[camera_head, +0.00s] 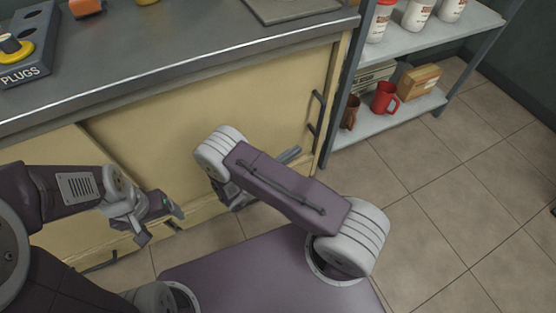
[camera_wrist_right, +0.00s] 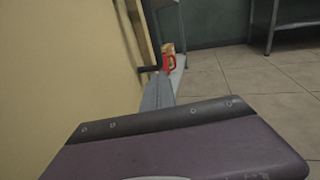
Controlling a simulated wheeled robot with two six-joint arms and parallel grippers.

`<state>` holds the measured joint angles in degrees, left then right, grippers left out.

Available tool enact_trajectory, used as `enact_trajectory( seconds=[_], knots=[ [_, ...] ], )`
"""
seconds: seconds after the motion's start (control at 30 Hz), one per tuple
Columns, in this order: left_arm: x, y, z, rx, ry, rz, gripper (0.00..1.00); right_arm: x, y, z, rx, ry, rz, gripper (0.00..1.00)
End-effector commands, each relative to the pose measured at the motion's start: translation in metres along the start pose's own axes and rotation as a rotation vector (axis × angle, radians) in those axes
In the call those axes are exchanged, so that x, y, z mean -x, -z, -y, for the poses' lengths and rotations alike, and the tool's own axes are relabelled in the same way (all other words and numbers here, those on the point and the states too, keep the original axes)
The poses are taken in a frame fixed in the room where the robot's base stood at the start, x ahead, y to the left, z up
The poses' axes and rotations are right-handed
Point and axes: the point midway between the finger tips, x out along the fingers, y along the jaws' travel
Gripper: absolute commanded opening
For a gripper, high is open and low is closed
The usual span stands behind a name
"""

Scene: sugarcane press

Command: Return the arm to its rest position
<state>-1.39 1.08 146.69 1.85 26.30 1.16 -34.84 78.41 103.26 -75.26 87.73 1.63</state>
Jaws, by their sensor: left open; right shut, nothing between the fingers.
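My right arm is folded, with its purple upper link lying across the front of the beige cabinet (camera_head: 215,105). My right gripper (camera_head: 291,155) shows only in part behind that link, close to the cabinet front. In the right wrist view my right gripper (camera_wrist_right: 159,92) is shut and empty, its grey fingers pointing along the cabinet towards the shelf. My left gripper (camera_head: 160,224) is open and empty, in front of the lower cabinet, below the counter's edge. I cannot tell whether either gripper touches the cabinet.
The grey counter (camera_head: 200,50) carries a plugs tray (camera_head: 32,50) at the left. A metal shelf (camera_head: 425,40) with white tubs, a red mug (camera_head: 384,98) and a box (camera_head: 420,80) stands at the right. Dark cabinet handles (camera_head: 314,115) stick out near my right gripper. The tiled floor (camera_head: 460,190) is clear.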

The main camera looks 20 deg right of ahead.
Motion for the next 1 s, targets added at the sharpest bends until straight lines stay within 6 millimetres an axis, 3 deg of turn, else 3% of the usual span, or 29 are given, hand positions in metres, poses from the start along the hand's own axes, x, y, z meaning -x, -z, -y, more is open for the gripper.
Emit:
enact_trajectory(
  seconds=[0.03,0.1,0.3,0.77,0.87,0.93,1.0],
  knots=[
    [0.011,0.002,0.000,0.000,0.000,-0.001,0.80,0.015,-0.005,-0.001,0.001,-0.007,-0.001,0.00],
    [0.015,0.002,-0.001,-0.001,0.000,-0.001,0.80,0.031,-0.004,-0.001,-0.001,-0.005,-0.001,0.00],
    [0.020,0.002,-0.001,0.000,0.000,0.000,0.80,0.059,-0.001,0.000,0.001,0.000,-0.001,0.00],
    [0.021,0.002,-0.001,0.000,0.000,0.000,0.80,0.059,-0.001,0.001,0.001,0.013,-0.002,0.00],
    [0.026,0.003,-0.001,0.000,0.000,0.000,0.80,0.044,-0.026,-0.009,-0.078,0.089,-0.033,0.00],
    [0.030,0.003,-0.001,0.000,0.000,0.000,0.80,0.026,-0.063,-0.017,-0.172,0.166,-0.064,0.00],
    [0.034,0.004,-0.001,0.000,0.000,0.000,0.80,0.004,-0.105,-0.007,-0.265,0.289,-0.096,0.00]
  ],
)
